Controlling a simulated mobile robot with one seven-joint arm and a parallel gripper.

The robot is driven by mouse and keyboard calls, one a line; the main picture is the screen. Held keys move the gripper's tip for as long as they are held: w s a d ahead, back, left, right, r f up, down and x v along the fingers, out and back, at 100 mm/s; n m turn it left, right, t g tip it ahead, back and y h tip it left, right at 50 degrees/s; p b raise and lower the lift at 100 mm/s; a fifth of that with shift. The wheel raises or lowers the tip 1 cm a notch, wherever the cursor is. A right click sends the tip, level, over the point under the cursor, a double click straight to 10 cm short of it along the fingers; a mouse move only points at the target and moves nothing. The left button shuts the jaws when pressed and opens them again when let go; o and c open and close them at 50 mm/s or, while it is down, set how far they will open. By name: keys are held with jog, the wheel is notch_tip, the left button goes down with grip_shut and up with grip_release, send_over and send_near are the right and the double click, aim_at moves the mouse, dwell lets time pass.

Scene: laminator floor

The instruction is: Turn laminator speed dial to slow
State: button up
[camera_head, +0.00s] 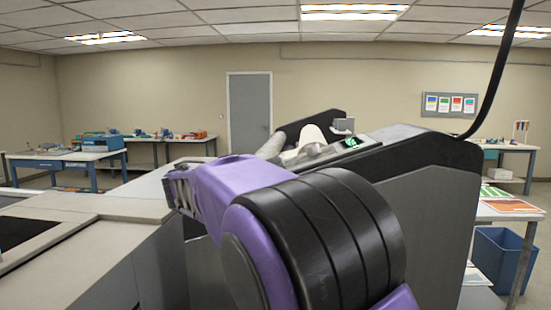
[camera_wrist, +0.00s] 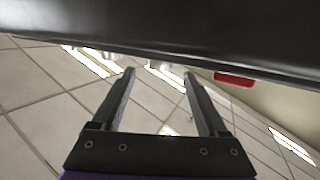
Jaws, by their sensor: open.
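The laminator (camera_head: 425,165) is a large grey and black machine at the centre right of the head view, with a small lit green display (camera_head: 352,143) on its top. I cannot make out the speed dial in either view; my purple and black arm covers much of the machine's near side. In the wrist view my gripper (camera_wrist: 159,73) has its two dark fingers apart with nothing between them. A dark, smooth surface (camera_wrist: 150,30) crosses beyond the fingertips, with a red piece (camera_wrist: 234,79) on its lower edge. Whether the fingertips touch this surface is unclear.
A light grey worktop (camera_head: 110,205) lies at left. A blue bin (camera_head: 503,260) and a shelf with printed sheets (camera_head: 510,206) stand at right. Tables with equipment (camera_head: 70,158) line the back left. A black cable (camera_head: 495,85) hangs above the laminator.

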jog(key=x, duration=0.5)
jog(key=shift+p, duration=0.4)
jog(key=shift+s, duration=0.1)
